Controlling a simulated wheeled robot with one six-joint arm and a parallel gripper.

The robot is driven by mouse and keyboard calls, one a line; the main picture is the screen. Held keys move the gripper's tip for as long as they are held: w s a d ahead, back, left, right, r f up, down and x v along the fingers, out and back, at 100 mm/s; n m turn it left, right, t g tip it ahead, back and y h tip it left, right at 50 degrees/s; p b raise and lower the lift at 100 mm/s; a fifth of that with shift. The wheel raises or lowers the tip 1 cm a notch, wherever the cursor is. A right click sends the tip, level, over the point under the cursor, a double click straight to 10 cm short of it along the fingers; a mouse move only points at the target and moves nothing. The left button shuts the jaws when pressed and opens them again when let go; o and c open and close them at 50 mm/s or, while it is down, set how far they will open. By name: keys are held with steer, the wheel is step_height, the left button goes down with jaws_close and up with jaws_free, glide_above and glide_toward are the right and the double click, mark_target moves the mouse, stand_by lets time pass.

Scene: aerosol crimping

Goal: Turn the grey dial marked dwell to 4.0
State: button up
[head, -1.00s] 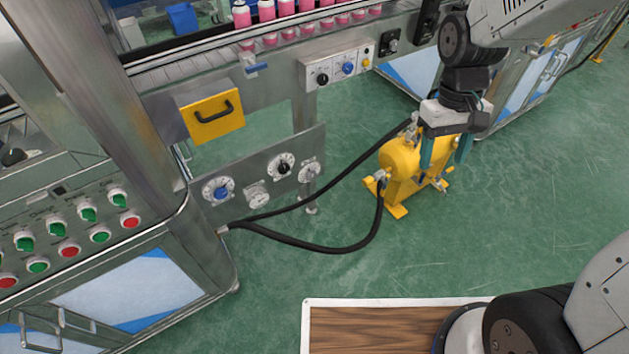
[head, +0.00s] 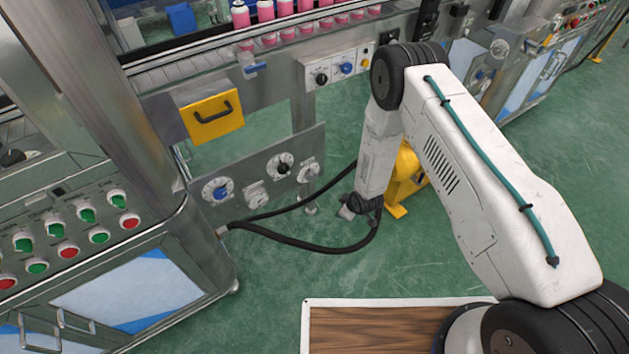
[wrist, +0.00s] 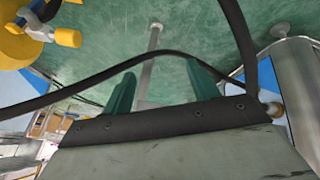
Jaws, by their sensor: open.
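The lower steel panel carries several round dials. A grey dial (head: 256,195) sits at its lower middle and another grey dial (head: 308,170) at its right end. A blue dial (head: 218,191) is at the left and a black dial (head: 283,165) at upper middle. The labels are too small to read, so I cannot tell which grey dial is marked dwell. My gripper is open and empty in the wrist view (wrist: 160,84), its teal fingers apart. In the head view my arm's end is right of the panel, low by the hoses, with the fingers mostly hidden. No dial shows clearly in the wrist view.
Black hoses (head: 290,239) loop in front of the panel and cross the wrist view close to the fingers. A yellow machine (head: 404,180) stands behind my arm. Green floor (head: 270,275) is open in front.

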steer(key=a+f+n+t+y, duration=0.2)
steer(key=a+f+t, duration=0.1)
steer(key=f, duration=0.3)
steer(key=n+t+y, duration=0.5)
steer(key=t, duration=0.2)
glide_toward(312, 177)
steer(key=x, duration=0.8)
steer(key=shift+w+f, duration=0.1)
steer(key=shift+w, duration=0.05)
steer(key=shift+m, duration=0.3)
steer(key=c, duration=1)
